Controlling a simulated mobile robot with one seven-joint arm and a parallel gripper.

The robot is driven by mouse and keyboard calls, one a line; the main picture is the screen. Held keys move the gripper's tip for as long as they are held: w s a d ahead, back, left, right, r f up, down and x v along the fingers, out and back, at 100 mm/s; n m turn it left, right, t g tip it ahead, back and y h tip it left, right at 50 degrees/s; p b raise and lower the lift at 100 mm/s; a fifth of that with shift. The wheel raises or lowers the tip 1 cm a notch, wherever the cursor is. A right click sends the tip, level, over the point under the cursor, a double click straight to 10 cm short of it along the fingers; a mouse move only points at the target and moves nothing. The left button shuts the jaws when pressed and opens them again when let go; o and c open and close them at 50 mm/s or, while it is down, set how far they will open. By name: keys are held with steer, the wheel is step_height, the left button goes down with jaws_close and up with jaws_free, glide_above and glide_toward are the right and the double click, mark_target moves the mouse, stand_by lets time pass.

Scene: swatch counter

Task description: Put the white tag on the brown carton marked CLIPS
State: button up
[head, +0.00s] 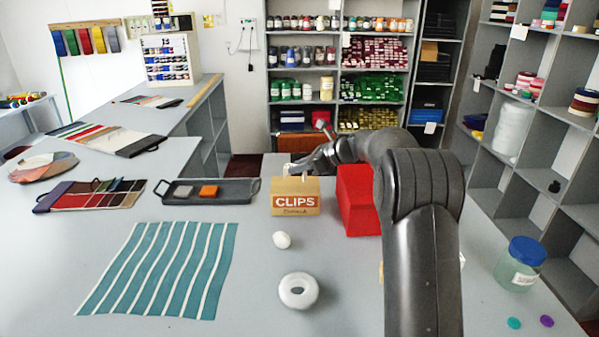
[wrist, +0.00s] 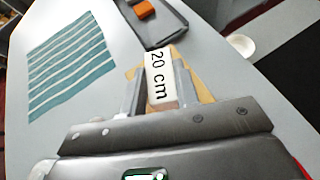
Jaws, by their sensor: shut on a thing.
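The brown carton marked CLIPS (head: 296,204) stands on the counter in the middle of the head view. My gripper (head: 296,170) is right over its top. In the wrist view my gripper (wrist: 159,84) is shut on the white tag (wrist: 158,70), which reads "20 cm". The carton's tan top (wrist: 203,83) shows behind the tag and fingers. I cannot tell whether the tag touches the carton. In the head view the tag is mostly hidden by the gripper.
A red box (head: 357,205) stands close on the carton's right. A dark tray (head: 236,190) with an orange block (head: 208,191) lies to its left. A white egg-shaped thing (head: 282,240) and a white ring (head: 298,291) lie in front. A blue-lidded jar (head: 520,264) stands at right.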

steer(key=shift+f, duration=0.9)
steer(key=o, duration=0.9)
steer(key=shift+f, duration=0.1)
steer(key=shift+o, duration=0.2)
